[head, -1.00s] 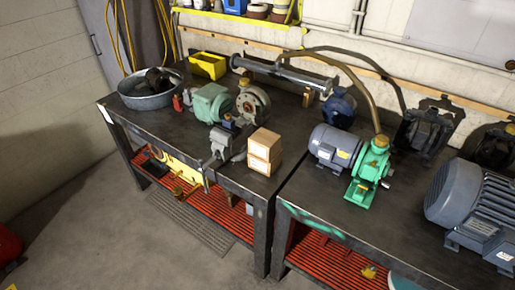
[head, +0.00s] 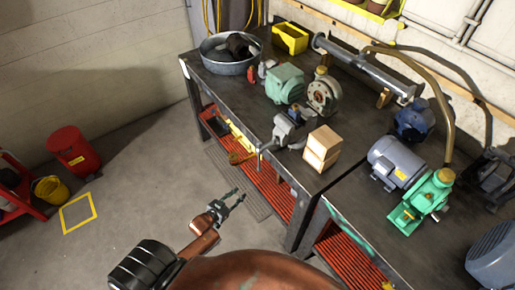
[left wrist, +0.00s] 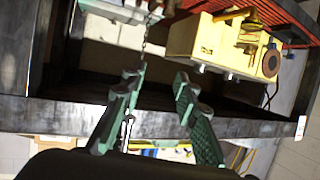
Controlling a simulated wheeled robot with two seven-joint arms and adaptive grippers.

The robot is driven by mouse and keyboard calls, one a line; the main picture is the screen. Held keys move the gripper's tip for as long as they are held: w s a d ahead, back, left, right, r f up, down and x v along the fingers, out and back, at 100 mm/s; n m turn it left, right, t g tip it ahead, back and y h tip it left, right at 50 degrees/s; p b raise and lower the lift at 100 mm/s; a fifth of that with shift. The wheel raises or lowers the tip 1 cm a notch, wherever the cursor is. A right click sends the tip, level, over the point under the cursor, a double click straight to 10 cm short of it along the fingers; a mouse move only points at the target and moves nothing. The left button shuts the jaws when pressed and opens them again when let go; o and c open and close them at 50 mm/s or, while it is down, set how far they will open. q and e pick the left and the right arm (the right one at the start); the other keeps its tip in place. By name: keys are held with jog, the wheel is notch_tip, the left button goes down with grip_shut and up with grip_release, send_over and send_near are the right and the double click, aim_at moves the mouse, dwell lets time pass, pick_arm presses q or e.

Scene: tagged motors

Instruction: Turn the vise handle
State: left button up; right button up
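The grey vise (head: 288,130) is mounted at the front edge of the dark workbench (head: 235,98) in the head view. Its handle looks like a thin bar hanging at its front (head: 261,160), small and hard to make out. My left gripper (head: 238,195) is in front of the bench, out over the floor, apart from the vise. Its two fingers are spread with nothing between them. In the left wrist view the open green fingers (left wrist: 158,80) point towards the bench's dark front edge, and I cannot make out the vise there. My right gripper is not in view.
Two stacked wooden blocks (head: 321,149) stand right of the vise, with a green motor (head: 284,83) behind it. A yellow machine (left wrist: 205,45) sits by the red lower grating. A red bin (head: 72,150) and yellow bucket (head: 50,190) stand left. Floor before the bench is clear.

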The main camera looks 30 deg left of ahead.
aim_at(259, 154)
pick_arm(q)
jog(key=w+d+r+t+h+p, duration=0.1)
jog(key=w+r+t, duration=0.15)
jog(key=r, duration=0.75)
jog(key=w+d+r+t+h+p, duration=0.1)
jog(key=w+d+r+p, duration=0.15)
jog(key=r, duration=0.85)
jog(key=shift+m, duration=0.4)
jog(key=shift+w+d+r, duration=0.1)
jog(key=shift+w+d, duration=0.1)
jog(key=shift+w, duration=1.9)
jog(key=shift+w+d+r, duration=0.1)
jog(key=shift+w+d, duration=0.1)
jog(key=shift+w, duration=1.9)
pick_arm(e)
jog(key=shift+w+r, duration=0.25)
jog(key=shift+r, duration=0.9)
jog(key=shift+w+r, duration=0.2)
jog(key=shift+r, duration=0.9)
pick_arm(q)
jog(key=shift+c, duration=0.5)
grip_shut()
